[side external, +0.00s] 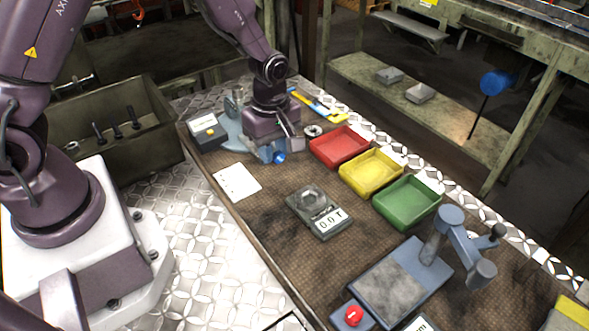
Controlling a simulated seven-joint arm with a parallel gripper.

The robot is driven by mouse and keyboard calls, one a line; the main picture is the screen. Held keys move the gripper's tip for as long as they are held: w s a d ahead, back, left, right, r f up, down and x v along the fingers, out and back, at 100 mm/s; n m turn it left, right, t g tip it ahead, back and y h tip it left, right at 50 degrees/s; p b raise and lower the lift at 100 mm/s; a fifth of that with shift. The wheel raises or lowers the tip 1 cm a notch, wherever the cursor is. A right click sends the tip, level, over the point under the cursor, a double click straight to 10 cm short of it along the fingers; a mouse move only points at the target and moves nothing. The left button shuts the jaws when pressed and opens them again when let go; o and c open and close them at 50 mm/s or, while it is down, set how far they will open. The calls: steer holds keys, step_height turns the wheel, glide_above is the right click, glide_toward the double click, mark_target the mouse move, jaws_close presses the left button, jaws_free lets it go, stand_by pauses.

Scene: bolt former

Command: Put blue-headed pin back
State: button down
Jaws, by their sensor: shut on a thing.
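My gripper (277,152) is low over the far left part of the bench, pointing down, with its wrist hiding much of what lies behind it. A small bright blue round head (279,157), which looks like that of the blue-headed pin, shows right at the fingertips. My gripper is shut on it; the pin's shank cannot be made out. A blue-grey fixture (230,128) stands just left of my gripper and is partly hidden by it. Whether the pin touches the fixture cannot be told.
Red (340,145), yellow (371,170) and green (408,201) trays stand to the right. A scale (320,212), a white card (237,181) and a grey press (400,279) with a red button share the bench.

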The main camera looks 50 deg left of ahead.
glide_above(295, 180)
step_height(295, 180, down, 6)
steer(key=shift+s+r, duration=0.15)
steer(key=shift+r, duration=0.1)
steer(key=shift+w+f, duration=0.2)
steer(key=shift+f, duration=1.55)
steer(key=shift+f, duration=0.15)
steer(key=c, duration=0.9)
jaws_free()
steer(key=shift+o, duration=0.2)
